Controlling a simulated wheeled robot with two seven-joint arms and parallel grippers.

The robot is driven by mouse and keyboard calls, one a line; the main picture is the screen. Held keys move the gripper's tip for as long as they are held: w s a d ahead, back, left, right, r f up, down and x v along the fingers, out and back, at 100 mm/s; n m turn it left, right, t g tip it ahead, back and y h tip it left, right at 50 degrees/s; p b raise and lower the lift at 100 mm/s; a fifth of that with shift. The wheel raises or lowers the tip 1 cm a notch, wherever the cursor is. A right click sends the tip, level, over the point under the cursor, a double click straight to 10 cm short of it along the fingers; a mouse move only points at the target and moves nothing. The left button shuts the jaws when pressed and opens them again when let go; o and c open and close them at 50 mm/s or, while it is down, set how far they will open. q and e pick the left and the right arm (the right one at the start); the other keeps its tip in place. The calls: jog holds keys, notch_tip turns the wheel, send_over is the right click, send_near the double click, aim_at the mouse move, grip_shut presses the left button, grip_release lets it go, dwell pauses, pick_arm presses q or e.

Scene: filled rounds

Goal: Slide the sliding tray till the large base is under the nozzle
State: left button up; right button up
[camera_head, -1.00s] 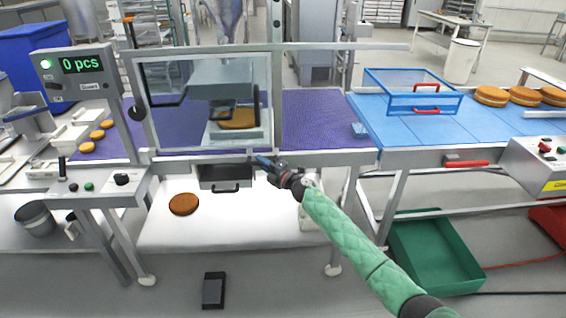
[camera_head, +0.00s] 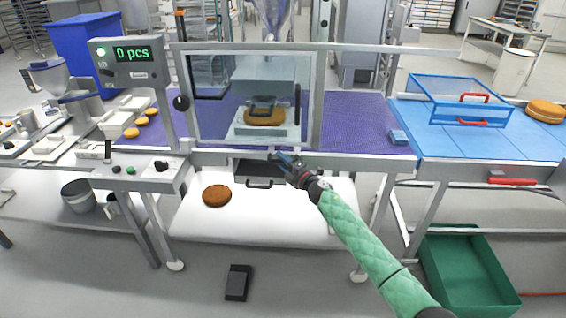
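The sliding tray (camera_head: 245,132) is a pale plate behind the clear guard window. A large brown round base (camera_head: 264,117) lies on it. A dark nozzle part (camera_head: 263,102) hangs below the grey filler box, and the base appears beneath it; the window blurs exact alignment. My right gripper (camera_head: 279,158) is at the front rail, below and slightly right of the tray. Its fingers are small and dark, so I cannot tell whether they are open or shut, or whether they touch a tray handle. My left gripper is not in view.
A dark drawer (camera_head: 258,171) sits under the rail, close to my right gripper. A brown round (camera_head: 216,195) lies on the white lower shelf (camera_head: 290,222). A control panel (camera_head: 135,172) stands left, a blue clear-sided guard (camera_head: 458,101) right, and a green crate (camera_head: 468,270) on the floor.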

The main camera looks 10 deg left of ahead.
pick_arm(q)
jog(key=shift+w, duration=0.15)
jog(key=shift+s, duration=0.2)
pick_arm(e)
jog(key=shift+d, duration=0.1)
jog(key=shift+s+d, duration=0.2)
pick_arm(q)
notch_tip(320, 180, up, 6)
jog(key=b, duration=0.1)
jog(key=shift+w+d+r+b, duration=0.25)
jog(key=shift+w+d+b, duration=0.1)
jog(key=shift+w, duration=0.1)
pick_arm(e)
jog(key=v, duration=0.7)
jog(key=shift+f, duration=0.1)
